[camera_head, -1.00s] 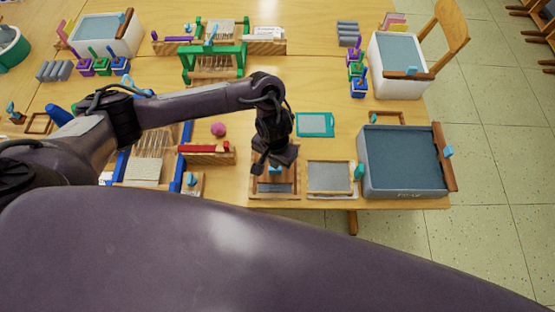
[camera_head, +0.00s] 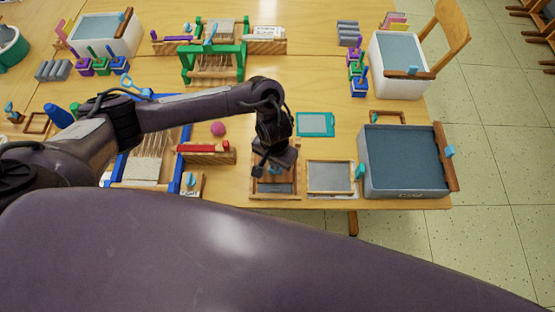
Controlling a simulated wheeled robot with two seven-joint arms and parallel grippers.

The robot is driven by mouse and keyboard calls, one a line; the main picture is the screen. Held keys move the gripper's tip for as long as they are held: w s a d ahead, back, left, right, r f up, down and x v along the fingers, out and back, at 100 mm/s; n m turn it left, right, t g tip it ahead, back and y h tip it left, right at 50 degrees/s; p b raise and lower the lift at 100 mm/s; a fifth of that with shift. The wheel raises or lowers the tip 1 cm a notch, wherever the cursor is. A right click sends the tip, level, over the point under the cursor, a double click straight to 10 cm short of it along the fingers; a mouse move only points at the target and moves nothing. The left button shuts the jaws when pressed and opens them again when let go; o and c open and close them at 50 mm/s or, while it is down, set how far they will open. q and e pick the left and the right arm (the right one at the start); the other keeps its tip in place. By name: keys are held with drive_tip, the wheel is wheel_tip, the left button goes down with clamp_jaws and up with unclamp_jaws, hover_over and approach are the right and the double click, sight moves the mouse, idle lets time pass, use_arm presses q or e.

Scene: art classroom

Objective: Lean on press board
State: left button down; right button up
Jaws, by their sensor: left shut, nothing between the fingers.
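The press board is likely the small wooden piece with a light-blue knob (camera_head: 274,171) inside a wooden frame (camera_head: 293,195) near the table's front edge. A grey sheet (camera_head: 275,188) shows in the front part of that frame. My left gripper (camera_head: 267,170) points down right over the frame, at the blue knob, and is shut with nothing held. It hides much of the board, and I cannot tell whether it touches the knob. My right gripper is not in view.
A screened wooden frame (camera_head: 331,177) lies just right of the frame, then a grey water tub (camera_head: 403,170). A red-topped wooden block (camera_head: 206,152) and a blue-framed loom (camera_head: 119,174) stand left. A teal-framed screen (camera_head: 315,124) lies behind.

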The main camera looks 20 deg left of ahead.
use_arm(q)
drive_tip(key=shift+s+f+p, duration=0.1)
drive_tip(key=shift+s+p, duration=0.05)
drive_tip(key=shift+p, duration=0.25)
idle(1.2)
drive_tip(key=shift+s+f, duration=0.1)
drive_tip(key=shift+s, duration=0.05)
idle(1.6)
drive_tip(key=shift+r+p, duration=0.85)
drive_tip(key=shift+p, duration=0.2)
drive_tip(key=r+p, duration=0.3)
drive_tip(key=p, duration=0.1)
drive_tip(key=r+p, duration=0.2)
drive_tip(key=p, duration=0.1)
drive_tip(key=shift+w+r, duration=0.25)
drive_tip(key=shift+r, duration=0.1)
drive_tip(key=shift+f, duration=0.1)
